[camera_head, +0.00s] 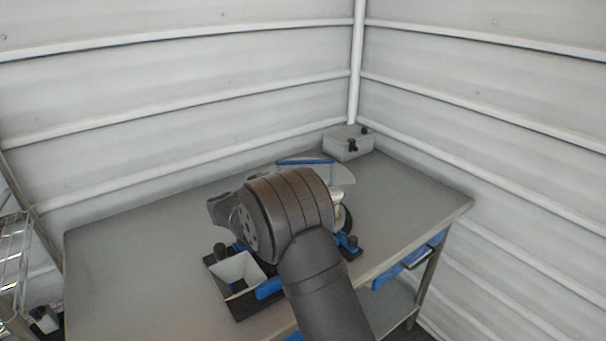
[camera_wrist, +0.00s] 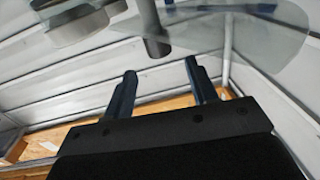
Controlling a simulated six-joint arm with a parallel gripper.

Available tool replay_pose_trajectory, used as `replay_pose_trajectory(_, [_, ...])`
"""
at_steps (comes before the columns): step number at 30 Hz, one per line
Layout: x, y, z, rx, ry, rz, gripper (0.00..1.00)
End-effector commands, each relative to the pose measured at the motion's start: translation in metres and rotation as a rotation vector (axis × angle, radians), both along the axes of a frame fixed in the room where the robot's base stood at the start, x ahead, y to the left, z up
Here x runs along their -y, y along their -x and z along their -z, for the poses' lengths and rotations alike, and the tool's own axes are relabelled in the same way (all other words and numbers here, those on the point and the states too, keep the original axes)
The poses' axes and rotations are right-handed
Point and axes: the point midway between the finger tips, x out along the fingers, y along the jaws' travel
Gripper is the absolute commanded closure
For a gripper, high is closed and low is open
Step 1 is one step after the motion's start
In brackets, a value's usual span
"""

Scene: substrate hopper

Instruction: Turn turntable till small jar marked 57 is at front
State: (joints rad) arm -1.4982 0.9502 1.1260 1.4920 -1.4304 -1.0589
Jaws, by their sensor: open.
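A pale translucent disc, probably the turntable (camera_head: 343,174), shows in the head view behind my arm, which hides most of it. A small whitish round thing (camera_head: 337,196), possibly a jar, shows at my arm's right edge; no number can be read. In the wrist view a translucent disc (camera_wrist: 240,32) spans the top, seen from low down, with a dark post (camera_wrist: 154,32) beside it. My gripper (camera_wrist: 160,66) is open, its two blue fingers apart with nothing seen between them. The post's end is above the gap in the picture; I cannot tell the distance. My gripper is hidden in the head view.
A grey workbench (camera_head: 130,245) carries everything, clear at left and right. A grey bin in a black frame (camera_head: 238,274) stands close to my arm at the front. A wire rack (camera_head: 15,270) is at far left.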

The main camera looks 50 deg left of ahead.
Motion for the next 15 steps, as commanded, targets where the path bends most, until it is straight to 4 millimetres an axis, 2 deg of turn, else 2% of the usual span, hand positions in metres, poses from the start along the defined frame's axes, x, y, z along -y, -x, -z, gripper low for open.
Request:
replay_pose_trajectory(1, [0.000,0.014,0.000,0.000,0.000,-0.004,0.47])
replay_pose_trajectory(7, [0.005,0.061,0.000,0.001,0.001,-0.004,0.47])
replay_pose_trajectory(12, [0.007,0.087,0.000,0.001,0.000,-0.001,0.47])
replay_pose_trajectory(15, [0.008,0.096,0.000,0.001,0.000,-0.002,0.47])
